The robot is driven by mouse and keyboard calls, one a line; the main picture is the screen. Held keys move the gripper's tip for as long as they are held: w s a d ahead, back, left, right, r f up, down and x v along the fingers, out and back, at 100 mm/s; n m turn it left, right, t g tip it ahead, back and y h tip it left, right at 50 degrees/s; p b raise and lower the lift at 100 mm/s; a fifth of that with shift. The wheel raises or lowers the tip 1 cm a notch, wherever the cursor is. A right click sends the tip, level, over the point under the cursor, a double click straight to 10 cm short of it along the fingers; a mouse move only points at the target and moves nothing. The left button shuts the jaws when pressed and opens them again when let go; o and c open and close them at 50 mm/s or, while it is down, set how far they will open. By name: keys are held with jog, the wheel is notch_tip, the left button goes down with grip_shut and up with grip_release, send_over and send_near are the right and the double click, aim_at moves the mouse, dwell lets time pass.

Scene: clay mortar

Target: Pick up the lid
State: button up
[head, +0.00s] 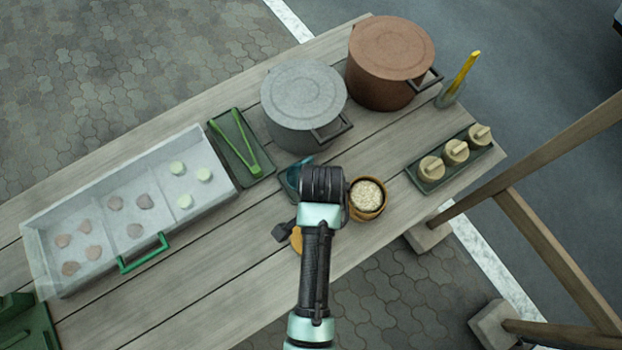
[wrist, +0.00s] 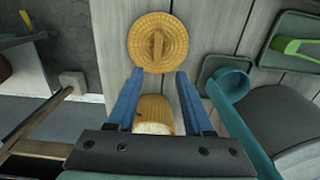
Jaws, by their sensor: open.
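The lid (wrist: 158,24) is a round, woven, orange-tan disc with a raised bar handle across its middle. It lies flat on the wooden table, and in the head view only a sliver of it (head: 296,240) shows beside my arm. My gripper (wrist: 159,73) is open and empty, with its two blue fingers spread and their tips at the near edge of the lid in the wrist view. I cannot tell its height above the lid. A woven pot (head: 368,197) with pale grainy contents is uncovered; it also shows between the fingers (wrist: 152,105).
A teal ladle (wrist: 231,85) lies close to the fingers. A grey pot (head: 303,95) and a brown pot (head: 391,50) stand behind. A tray of lidded jars (head: 425,183) is at right. A green-tongs tray (head: 225,150) and a clear food bin (head: 235,195) are at left.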

jog(key=f, duration=0.2)
jog(key=s+f, duration=0.1)
jog(key=f, duration=0.1)
jog(key=shift+a+f, duration=0.2)
jog(key=shift+f, duration=0.65)
grip_shut()
